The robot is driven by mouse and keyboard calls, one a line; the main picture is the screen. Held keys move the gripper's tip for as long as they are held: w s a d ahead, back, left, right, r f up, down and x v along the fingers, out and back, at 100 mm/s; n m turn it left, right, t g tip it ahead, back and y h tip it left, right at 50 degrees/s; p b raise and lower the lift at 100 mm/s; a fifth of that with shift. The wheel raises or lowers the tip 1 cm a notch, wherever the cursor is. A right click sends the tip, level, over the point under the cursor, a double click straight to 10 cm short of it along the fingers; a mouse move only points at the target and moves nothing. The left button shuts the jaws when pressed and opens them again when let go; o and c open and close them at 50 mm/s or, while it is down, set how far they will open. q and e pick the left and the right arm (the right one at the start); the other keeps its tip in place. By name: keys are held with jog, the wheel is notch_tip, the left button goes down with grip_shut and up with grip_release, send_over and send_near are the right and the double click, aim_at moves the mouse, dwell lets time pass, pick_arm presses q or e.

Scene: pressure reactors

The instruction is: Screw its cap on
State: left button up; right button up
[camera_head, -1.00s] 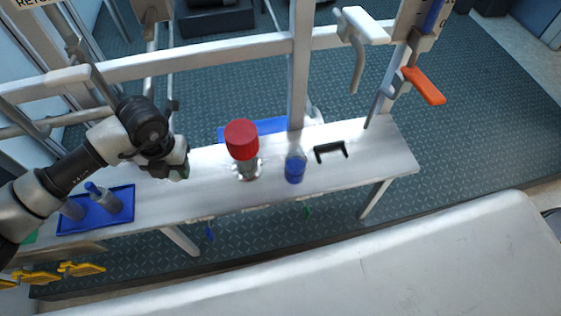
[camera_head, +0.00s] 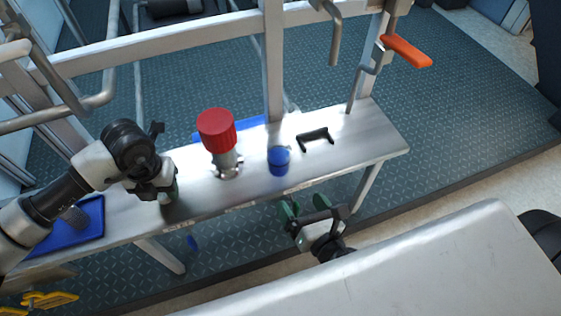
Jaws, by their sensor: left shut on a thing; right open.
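A vessel with a large red cap-like top (camera_head: 216,130) stands upright on the metal bench, with a grey metal lower part (camera_head: 227,163). To its right stands a short blue-topped jar or cap (camera_head: 279,160); I cannot tell which. My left gripper (camera_head: 168,192) is low over the bench, left of the red-topped vessel, with its fingers pointing down. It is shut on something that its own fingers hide. My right gripper (camera_head: 305,208) is open and empty in front of the bench's front edge, below and right of the blue piece.
A black handle-like bracket (camera_head: 315,139) lies on the bench right of the blue piece. A blue tray (camera_head: 92,230) with a grey cylinder (camera_head: 75,217) is at the left. A metal post (camera_head: 274,65) rises behind the bench, with an orange lever (camera_head: 406,50) further right. A pale surface (camera_head: 440,270) fills the lower right.

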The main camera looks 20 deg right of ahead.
aim_at(282, 163)
pick_arm(q)
jog(key=shift+f+b, duration=0.3)
jog(key=shift+f, duration=0.25)
pick_arm(e)
jog(key=r+n, duration=0.1)
jog(key=r, duration=0.1)
jog(key=r+n+t, duration=0.1)
jog(key=r, duration=0.1)
jog(key=r+n, duration=0.1)
jog(key=n, duration=0.1)
jog(key=shift+s+a+r+t+y, duration=0.25)
jog(key=shift+s+r+t+y, duration=0.05)
jog(key=shift+s+r, duration=0.1)
jog(key=shift+w, duration=0.1)
pick_arm(q)
jog(key=shift+r, duration=0.3)
notch_tip(282, 163, up, 2)
jog(key=p, duration=0.3)
jog(key=shift+r, duration=0.2)
pick_arm(e)
jog(key=w, duration=0.5)
jog(key=shift+w+a+r, duration=0.15)
jog(key=shift+w+a, duration=0.05)
jog(key=shift+a, duration=0.2)
pick_arm(q)
jog(key=shift+r, duration=0.1)
pick_arm(e)
jog(key=shift+w+a, duration=0.1)
jog(key=shift+w, duration=0.55)
